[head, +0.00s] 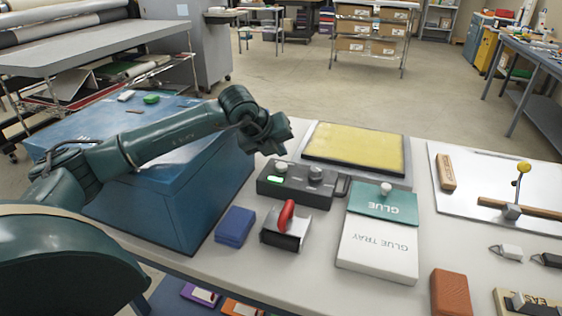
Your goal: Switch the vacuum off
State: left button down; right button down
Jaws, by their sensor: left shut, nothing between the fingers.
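A dark grey control box (297,190) lies on the pale table, in the middle of the head view. A lit green indicator (274,181) shows at its left end, with a pale knob (281,168) just behind it and a grey knob (316,174) further right. The box sits at the front left of a grey plate carrying a yellow sheet (354,148). My left gripper (281,138) is shut and empty. It hangs in the air behind the box in the picture, apart from its knobs. My right gripper is not in view.
A blue chest (190,207) stands left, under my left arm. A white board (500,175) is right.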

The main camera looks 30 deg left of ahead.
pick_arm(q)
jog(key=shift+s+d, duration=0.1)
jog(key=shift+d, duration=0.35)
jog(key=shift+w+r+p, duration=0.15)
jog(key=shift+w+p, duration=0.15)
jog(key=shift+a+r, duration=0.2)
jog(key=shift+r, duration=0.05)
dwell(0.4)
dwell(1.0)
